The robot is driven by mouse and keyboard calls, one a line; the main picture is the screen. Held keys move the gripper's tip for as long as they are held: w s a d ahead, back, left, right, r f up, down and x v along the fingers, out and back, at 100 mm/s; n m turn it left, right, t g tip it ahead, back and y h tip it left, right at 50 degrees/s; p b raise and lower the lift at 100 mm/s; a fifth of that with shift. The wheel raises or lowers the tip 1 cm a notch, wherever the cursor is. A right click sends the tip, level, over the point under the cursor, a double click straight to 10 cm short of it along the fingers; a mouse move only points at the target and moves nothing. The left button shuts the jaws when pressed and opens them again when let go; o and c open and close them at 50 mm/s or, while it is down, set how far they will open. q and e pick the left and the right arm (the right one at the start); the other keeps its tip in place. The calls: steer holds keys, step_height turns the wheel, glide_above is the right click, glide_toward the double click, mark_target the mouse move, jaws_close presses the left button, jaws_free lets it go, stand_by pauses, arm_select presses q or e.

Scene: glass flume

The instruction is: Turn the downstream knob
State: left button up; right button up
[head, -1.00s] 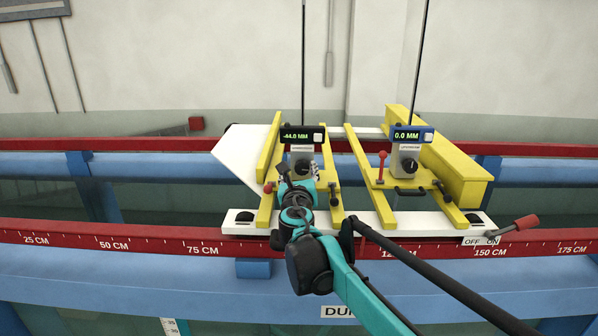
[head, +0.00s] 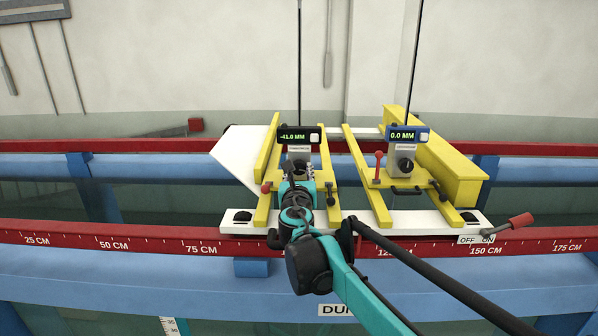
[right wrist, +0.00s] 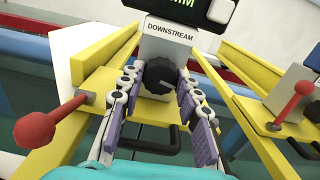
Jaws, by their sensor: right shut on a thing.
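The downstream knob (right wrist: 160,76) is black and ridged, on a grey block labelled DOWNSTREAM (right wrist: 168,32) in the right wrist view. My right gripper (right wrist: 157,84) has a purple-padded finger on each side of the knob and is shut on it. In the head view my right gripper (head: 298,174) reaches the left gauge carriage and hides its knob. The dark display (head: 297,136) above reads -41.0 MM. My left gripper is not in view.
The other carriage, to the right, has a blue display (head: 407,135) reading 0.0 MM and its own black knob (head: 405,165). Red-balled levers (right wrist: 34,130) flank the gripper. A red-handled OFF/ON lever (head: 521,221) is at the right. Yellow rails (head: 267,150) border the carriage.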

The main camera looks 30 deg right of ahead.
steer(key=o, duration=1.2)
steer(key=shift+c, duration=0.2)
steer(key=v, duration=1.2)
steer(key=shift+w, duration=0.1)
